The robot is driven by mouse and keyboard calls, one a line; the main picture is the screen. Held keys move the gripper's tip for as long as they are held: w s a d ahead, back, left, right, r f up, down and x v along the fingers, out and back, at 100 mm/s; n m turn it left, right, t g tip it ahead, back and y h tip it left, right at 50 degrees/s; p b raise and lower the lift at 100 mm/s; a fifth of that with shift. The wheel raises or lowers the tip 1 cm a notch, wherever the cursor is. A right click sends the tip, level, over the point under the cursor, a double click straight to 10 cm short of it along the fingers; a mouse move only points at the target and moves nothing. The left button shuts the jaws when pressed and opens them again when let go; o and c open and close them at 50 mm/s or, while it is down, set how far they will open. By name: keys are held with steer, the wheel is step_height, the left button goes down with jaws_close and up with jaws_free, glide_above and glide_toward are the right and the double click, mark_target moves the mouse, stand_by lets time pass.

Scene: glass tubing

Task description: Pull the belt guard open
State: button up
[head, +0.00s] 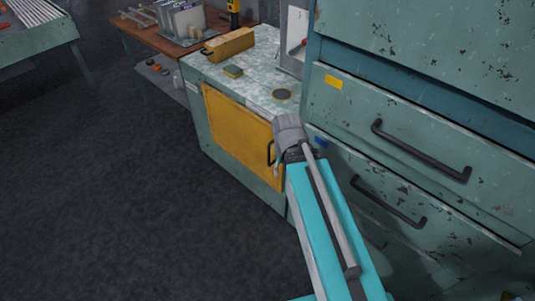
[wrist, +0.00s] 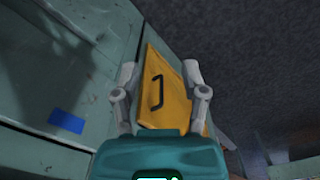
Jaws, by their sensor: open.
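The belt guard (head: 235,133) is a yellow panel on the front of a green bench and looks flush with it in the head view. Its dark bar handle (head: 270,153) is near the panel's right end, just left of my arm's wrist. In the wrist view the yellow guard (wrist: 177,84) and its handle (wrist: 157,92) show between the fingers of my gripper (wrist: 160,72). The gripper is open and empty, and the handle looks apart from both fingers.
A green cabinet (head: 420,110) with black-handled drawers stands close right of my arm. The bench top (head: 235,85) carries a yellow block (head: 230,44). A brown table (head: 150,35) stands at the back. The dark floor (head: 110,190) left of the bench is clear.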

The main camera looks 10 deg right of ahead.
steer(key=shift+f, duration=0.1)
steer(key=w+f+n+t+h+b, duration=0.1)
steer(key=w+f+n+h+b, duration=0.3)
steer(key=w+f+n+b, duration=0.5)
steer(key=w+f+n+t+h+b, duration=0.1)
steer(key=w+f+n+h+b, duration=0.15)
steer(key=f+h+b, duration=0.75)
steer(key=w+a+f+n+t+h+b, duration=0.2)
steer(key=w+a+n+b, duration=0.9)
steer(key=b, duration=1.2)
steer(key=shift+w+a+f+t, duration=0.35)
steer(key=shift+f+t, duration=0.95)
steer(key=shift+t, duration=0.4)
steer(key=shift+d, duration=0.1)
glide_above(269, 165)
steer(key=shift+w, duration=0.35)
